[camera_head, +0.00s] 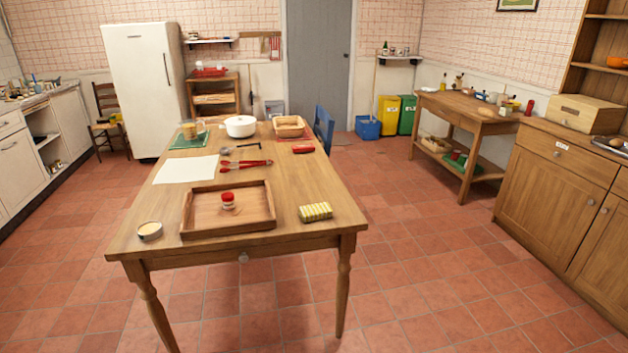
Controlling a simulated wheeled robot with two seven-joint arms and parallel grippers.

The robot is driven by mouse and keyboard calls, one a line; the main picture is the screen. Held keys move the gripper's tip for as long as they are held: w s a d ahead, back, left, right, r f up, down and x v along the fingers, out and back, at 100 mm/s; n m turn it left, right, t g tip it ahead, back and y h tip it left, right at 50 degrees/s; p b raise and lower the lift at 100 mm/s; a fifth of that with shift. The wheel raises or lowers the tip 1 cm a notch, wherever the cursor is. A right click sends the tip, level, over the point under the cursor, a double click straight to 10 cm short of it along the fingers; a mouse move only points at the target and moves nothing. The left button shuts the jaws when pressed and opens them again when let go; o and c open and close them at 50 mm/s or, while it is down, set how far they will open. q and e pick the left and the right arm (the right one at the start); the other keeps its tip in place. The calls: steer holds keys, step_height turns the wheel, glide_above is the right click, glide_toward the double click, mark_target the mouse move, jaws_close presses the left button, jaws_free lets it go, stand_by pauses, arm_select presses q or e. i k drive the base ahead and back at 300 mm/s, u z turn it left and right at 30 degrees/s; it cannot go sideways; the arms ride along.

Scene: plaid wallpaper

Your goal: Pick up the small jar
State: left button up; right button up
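A small jar (228,201) with a red lid stands upright inside a wooden tray (261,223). The tray lies near the front of the wooden table (295,235). Neither of my grippers is in the head view.
On the table are a round tin (149,231) left of the tray, a yellow striped box (315,212) to its right, red tongs (238,164), a white sheet (187,169) and a white pot (240,126). The tiled floor before the table is clear. A wooden cabinet (553,193) stands at right.

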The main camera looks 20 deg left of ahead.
mark_target(228, 198)
steer(key=u, duration=0.2)
steer(key=i, duration=1.45)
steer(key=u, duration=0.9)
